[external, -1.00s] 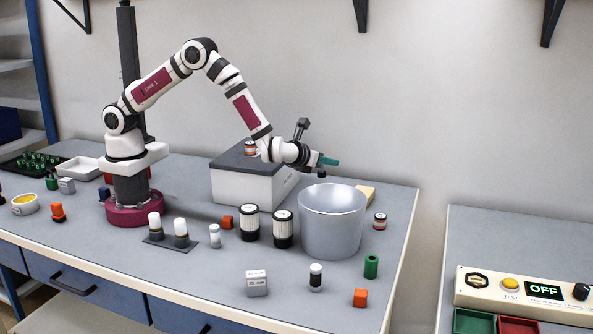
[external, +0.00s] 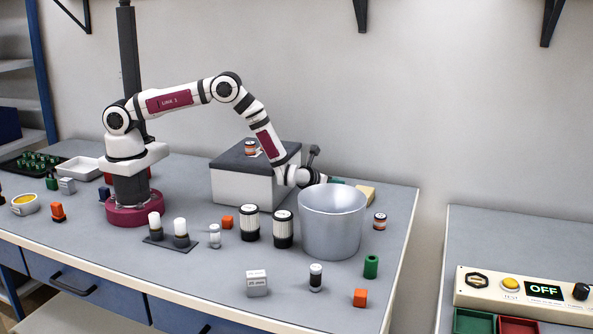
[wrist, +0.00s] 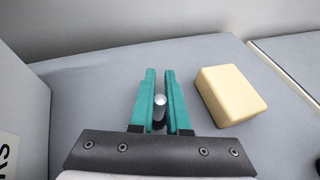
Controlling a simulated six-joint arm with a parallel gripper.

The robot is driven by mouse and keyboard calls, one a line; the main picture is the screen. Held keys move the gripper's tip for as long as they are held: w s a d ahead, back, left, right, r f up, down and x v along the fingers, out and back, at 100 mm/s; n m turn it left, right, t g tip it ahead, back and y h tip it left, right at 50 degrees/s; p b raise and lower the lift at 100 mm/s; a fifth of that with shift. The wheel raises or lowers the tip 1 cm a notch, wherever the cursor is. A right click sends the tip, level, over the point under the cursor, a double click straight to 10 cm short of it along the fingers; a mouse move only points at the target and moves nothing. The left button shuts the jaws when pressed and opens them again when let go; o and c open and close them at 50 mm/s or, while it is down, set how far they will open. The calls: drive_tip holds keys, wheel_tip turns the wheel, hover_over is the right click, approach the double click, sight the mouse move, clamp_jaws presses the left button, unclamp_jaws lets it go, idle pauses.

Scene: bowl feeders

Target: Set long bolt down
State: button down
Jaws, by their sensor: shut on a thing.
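My gripper (wrist: 160,92) has green fingers and is shut on the long bolt (wrist: 159,100). In the wrist view the bolt's rounded silver end shows between the fingers; the rest of it is hidden. In the external view my gripper (external: 335,181) is low behind the grey metal bucket, with only a bit of green finger showing above the rim. The bolt cannot be seen there. In the wrist view the fingers are over the bare grey bench top; I cannot tell whether the bolt touches it.
A yellow block (wrist: 231,94) lies right of the fingers, also in the external view (external: 366,195). The large bucket (external: 332,232) stands in front. A white box with a dark lid (external: 250,185) is on the left. Bare bench (wrist: 100,85) lies around the fingers.

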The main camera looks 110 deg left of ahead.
drive_tip(key=c, duration=0.9)
unclamp_jaws()
drive_tip(key=shift+r, duration=0.1)
drive_tip(key=v, duration=0.7)
drive_tip(key=shift+s+d+r, duration=0.1)
drive_tip(key=shift+d, duration=0.1)
drive_tip(key=s+d+r+n+g, duration=0.1)
drive_tip(key=s+r+n, duration=0.1)
drive_tip(key=r, duration=0.3)
drive_tip(key=s+d+r+n+g, duration=0.1)
drive_tip(key=s+r+n+g, duration=0.1)
drive_tip(key=s+r, duration=0.3)
drive_tip(key=s+d+r+n+g, duration=0.1)
drive_tip(key=s+r+n, duration=0.2)
drive_tip(key=r+n, duration=0.1)
drive_tip(key=shift+s+d+r+g, duration=0.1)
drive_tip(key=shift+s+r+g, duration=0.25)
drive_tip(key=shift+r, duration=0.25)
drive_tip(key=s+d+r+n+h, duration=0.2)
drive_tip(key=s+d+n+h, duration=0.7)
drive_tip(key=s+d, duration=1.2)
drive_tip(key=s+h, duration=0.1)
drive_tip(key=s, duration=0.1)
drive_tip(key=shift+s+r+g+h, duration=0.25)
drive_tip(key=shift+s+g+h, duration=0.05)
drive_tip(key=shift+s+g, duration=0.05)
